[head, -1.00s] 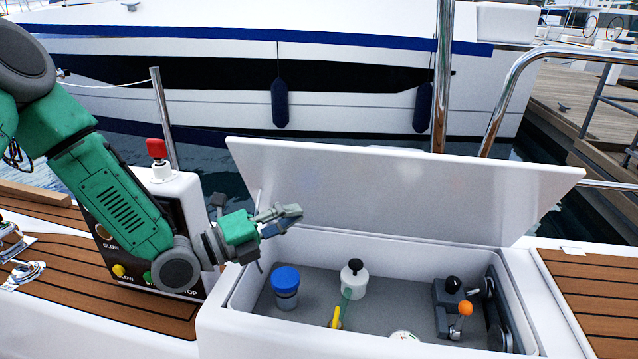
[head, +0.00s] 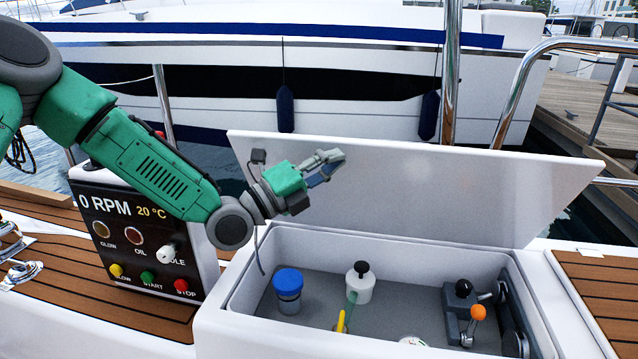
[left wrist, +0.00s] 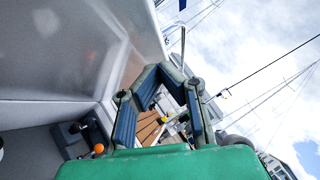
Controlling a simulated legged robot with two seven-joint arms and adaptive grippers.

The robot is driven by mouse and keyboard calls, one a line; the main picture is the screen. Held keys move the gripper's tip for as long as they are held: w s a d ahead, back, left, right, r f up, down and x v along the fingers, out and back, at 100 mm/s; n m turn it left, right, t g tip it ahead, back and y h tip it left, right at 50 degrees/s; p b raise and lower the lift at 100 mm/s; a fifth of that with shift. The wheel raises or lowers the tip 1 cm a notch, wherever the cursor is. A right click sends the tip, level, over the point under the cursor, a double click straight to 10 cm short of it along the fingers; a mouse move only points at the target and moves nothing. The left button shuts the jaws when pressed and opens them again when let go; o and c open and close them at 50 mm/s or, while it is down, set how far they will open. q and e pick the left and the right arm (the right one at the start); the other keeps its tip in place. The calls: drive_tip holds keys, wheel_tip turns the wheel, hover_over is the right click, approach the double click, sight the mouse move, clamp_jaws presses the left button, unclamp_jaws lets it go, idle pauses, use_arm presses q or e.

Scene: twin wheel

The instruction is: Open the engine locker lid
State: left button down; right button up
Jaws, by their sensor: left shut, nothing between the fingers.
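The white engine locker lid (head: 450,200) stands raised along the back of the locker, leaning back, in the head view. Its inner face also fills the left of the left wrist view (left wrist: 60,60). The locker (head: 235,325) below is open, showing its grey floor. My left gripper (head: 338,160) is shut and empty, in front of the lid's upper left part and above the locker opening. I cannot tell from the head view whether it touches the lid. In the left wrist view its fingers (left wrist: 160,75) meet at their tips. My right gripper is not in view.
Inside the locker are a blue-capped container (head: 288,285), a white bottle with a black knob (head: 360,285), a yellow handle (head: 341,322) and an orange-knobbed lever (head: 478,313). A control panel (head: 140,240) stands left of the locker. A steel rail (head: 515,95) rises behind.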

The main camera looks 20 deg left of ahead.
use_arm(q)
drive_tip(key=shift+w+r, duration=0.35)
drive_tip(key=shift+w, duration=0.25)
drive_tip(key=shift+w+r, duration=0.1)
drive_tip(key=w+r+p, duration=0.1)
drive_tip(key=w, duration=0.1)
drive_tip(key=w+r+n+y+p, duration=0.1)
drive_tip(key=w+p, duration=0.1)
drive_tip(key=w+a+r+n+p, duration=0.1)
drive_tip(key=w+p, duration=0.1)
drive_tip(key=shift+a+r+g+y, duration=0.1)
drive_tip(key=shift+r+g+y, duration=0.2)
drive_tip(key=shift+r+g, duration=0.1)
drive_tip(key=w, duration=0.3)
drive_tip(key=w+a, duration=0.1)
drive_tip(key=shift+w+r+b, duration=0.3)
drive_tip(key=shift+w+b, duration=0.05)
